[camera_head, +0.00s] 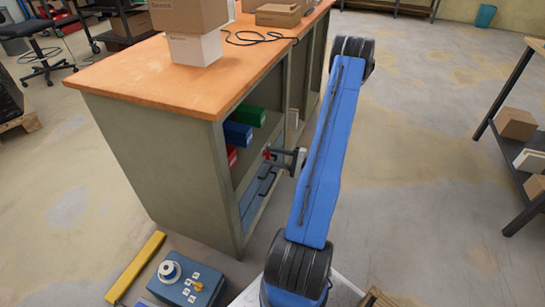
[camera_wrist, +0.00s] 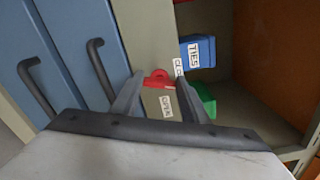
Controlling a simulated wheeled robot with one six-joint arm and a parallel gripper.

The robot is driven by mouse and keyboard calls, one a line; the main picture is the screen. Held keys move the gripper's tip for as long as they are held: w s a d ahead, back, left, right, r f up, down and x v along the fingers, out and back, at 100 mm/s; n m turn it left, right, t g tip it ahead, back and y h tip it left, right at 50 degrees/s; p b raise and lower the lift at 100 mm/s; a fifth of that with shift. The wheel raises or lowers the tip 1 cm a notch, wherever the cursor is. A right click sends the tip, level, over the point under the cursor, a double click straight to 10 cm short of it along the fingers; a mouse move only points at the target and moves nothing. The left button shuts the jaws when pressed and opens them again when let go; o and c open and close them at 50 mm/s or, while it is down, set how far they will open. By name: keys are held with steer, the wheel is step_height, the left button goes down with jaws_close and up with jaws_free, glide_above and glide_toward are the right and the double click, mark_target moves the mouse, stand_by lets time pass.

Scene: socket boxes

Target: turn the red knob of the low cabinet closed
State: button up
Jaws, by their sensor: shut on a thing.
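The low cabinet (camera_head: 160,160) has a grey-green body and an orange-brown top. Its red knob (camera_wrist: 158,77) is between my fingertips in the wrist view, and it also shows in the head view (camera_head: 267,153). My gripper (camera_wrist: 158,86) is shut on the knob; in the head view my gripper (camera_head: 278,156) reaches in from the right to the cabinet front. Beside the knob are an OPEN label (camera_wrist: 165,107) and a partly hidden label (camera_wrist: 178,67) reading "CLO". The fingers hide part of the knob, and its exact pointing is hard to tell.
Blue cabinet fronts with dark handles (camera_wrist: 97,68) lie beside the knob. A blue TIES bin (camera_wrist: 198,52) and a green bin (camera_wrist: 204,100) sit on the shelf. A blue control box (camera_head: 187,283) and yellow bar (camera_head: 135,268) are low in front.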

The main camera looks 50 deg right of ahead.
steer(key=shift+f+n, duration=0.15)
steer(key=shift+n, duration=1.75)
steer(key=o, duration=1.1)
steer(key=shift+c, duration=0.2)
steer(key=shift+s, duration=0.1)
steer(key=v, duration=1.7)
steer(key=shift+s+d, duration=0.2)
steer(key=shift+s, duration=0.05)
